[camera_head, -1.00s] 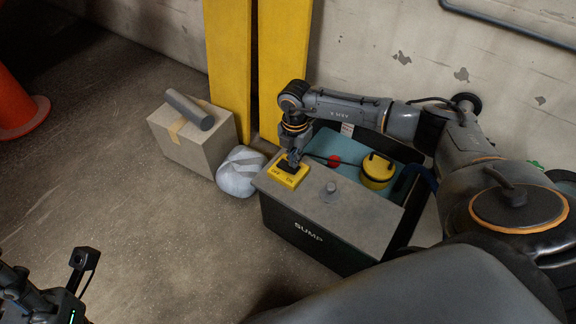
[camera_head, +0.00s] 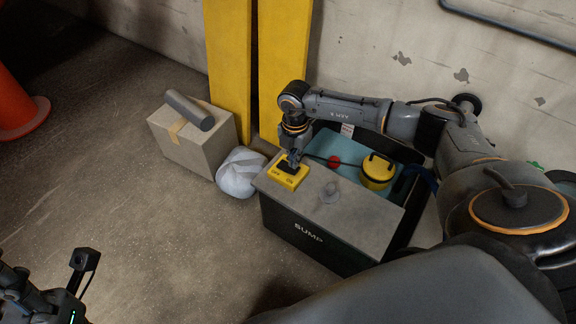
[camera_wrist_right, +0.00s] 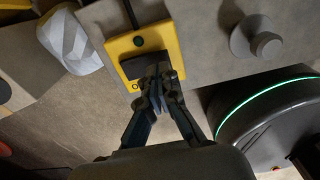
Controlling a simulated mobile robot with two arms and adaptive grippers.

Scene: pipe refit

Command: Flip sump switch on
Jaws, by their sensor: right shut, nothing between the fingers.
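The sump box (camera_head: 325,257) stands on the floor by the wall, with a grey lid over its front part. A yellow switch plate (camera_head: 287,179) marked OFF and ON sits at the lid's left corner. Its black rocker shows in the right wrist view (camera_wrist_right: 142,65). My right gripper (camera_head: 293,160) is shut and empty, its fingertips pointing down at the rocker. In the wrist view the fingertips (camera_wrist_right: 158,75) overlap the rocker's near edge and seem to touch it. The fingers partly hide the rocker and lettering, so I cannot tell its position.
A grey knob (camera_head: 330,192) stands on the lid. Behind it the open sump holds bluish water, a yellow pump (camera_head: 377,171) and a red ball (camera_head: 333,161). A cardboard box (camera_head: 193,146), a white bundle (camera_head: 240,172) and yellow posts (camera_head: 228,65) are to the left.

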